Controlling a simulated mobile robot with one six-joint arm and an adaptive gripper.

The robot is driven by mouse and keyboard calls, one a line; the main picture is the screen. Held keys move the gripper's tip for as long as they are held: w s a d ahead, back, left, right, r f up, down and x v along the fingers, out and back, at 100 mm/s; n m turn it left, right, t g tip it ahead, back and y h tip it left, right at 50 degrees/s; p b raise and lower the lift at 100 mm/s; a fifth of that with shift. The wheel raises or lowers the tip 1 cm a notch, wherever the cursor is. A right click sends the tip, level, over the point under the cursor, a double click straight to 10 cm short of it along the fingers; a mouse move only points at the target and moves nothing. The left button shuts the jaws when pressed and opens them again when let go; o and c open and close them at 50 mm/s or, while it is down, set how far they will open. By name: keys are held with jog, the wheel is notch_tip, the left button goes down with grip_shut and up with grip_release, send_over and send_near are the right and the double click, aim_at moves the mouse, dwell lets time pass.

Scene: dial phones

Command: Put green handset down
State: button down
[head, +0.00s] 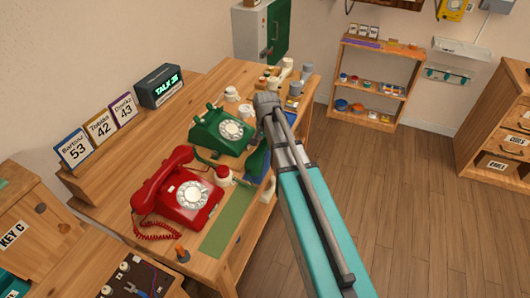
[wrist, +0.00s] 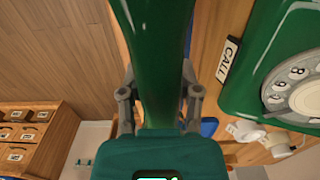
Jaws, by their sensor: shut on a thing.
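The green handset (wrist: 155,45) runs upright through the middle of the wrist view, between the two fingers of my gripper (wrist: 158,105), which is shut on it. Its far end is cut off by the frame. The green phone (head: 222,130) stands on the wooden desk behind the red phone. Its cradle looks bare in the head view. The green phone also shows at the right edge of the wrist view (wrist: 285,70), beside the handset and apart from it. In the head view my arm hides much of the gripper and handset, just right of the green phone.
The red phone (head: 185,193) with its handset on stands nearer on the desk (head: 95,200). A red-topped white item (head: 222,175) sits between the phones. Cups and small items crowd the far end. A green mat (head: 226,225) lies bare in front. Name cards (head: 100,128) line the back.

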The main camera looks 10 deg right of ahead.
jog(key=shift+s+f+b, duration=0.1)
jog(key=shift+f+b, duration=0.9)
jog(key=shift+f, duration=0.3)
jog(key=shift+f, duration=0.15)
jog(key=shift+c, duration=1.5)
grip_release()
jog(key=shift+r, duration=0.2)
notch_tip(320, 180, up, 12)
jog(key=p, duration=1.2)
jog(key=s+n, duration=0.7)
jog(key=s, duration=0.9)
